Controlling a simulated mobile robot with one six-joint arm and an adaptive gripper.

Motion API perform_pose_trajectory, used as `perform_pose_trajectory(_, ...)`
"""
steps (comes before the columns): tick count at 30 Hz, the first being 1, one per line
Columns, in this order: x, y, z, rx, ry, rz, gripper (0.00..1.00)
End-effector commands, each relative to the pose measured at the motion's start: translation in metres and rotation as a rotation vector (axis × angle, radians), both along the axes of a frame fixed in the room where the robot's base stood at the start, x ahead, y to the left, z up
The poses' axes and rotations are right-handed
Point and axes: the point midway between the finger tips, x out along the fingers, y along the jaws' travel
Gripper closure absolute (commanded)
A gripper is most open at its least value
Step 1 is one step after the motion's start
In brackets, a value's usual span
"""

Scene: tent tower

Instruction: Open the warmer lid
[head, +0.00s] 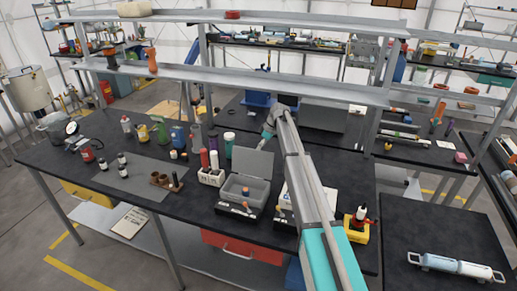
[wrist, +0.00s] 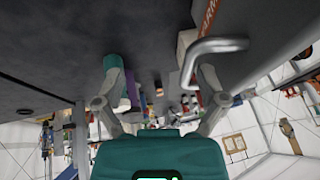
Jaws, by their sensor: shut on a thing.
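In the wrist view a grey panel (wrist: 265,35) with partly visible orange lettering, which looks like "WARM", shows at the upper right. A bent metal handle (wrist: 215,46) stands out from it. My gripper (wrist: 160,78) has the handle at its right finger, whose tip is partly hidden behind the bar; the left finger stands apart from it. In the head view my gripper (head: 268,130) is over the back of the long bench, seen from behind my arm.
On the dark bench (head: 110,145) stand bottles, a white rack (head: 211,177) and a grey case (head: 233,190) with its lid raised. A metal shelf (head: 240,78) runs above the bench. A yellow holder (head: 358,226) stands right of my arm.

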Motion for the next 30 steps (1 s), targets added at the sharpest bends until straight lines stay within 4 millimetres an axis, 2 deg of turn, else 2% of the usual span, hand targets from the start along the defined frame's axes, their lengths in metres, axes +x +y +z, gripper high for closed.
perform_pose_trajectory(1, 0.014, -0.013, -0.001, -0.016, -0.018, -0.013, 0.45)
perform_pose_trajectory(3, 0.016, -0.015, -0.001, -0.015, -0.017, -0.013, 0.49)
perform_pose_trajectory(30, 0.041, -0.040, -0.001, -0.009, -0.010, -0.007, 0.49)
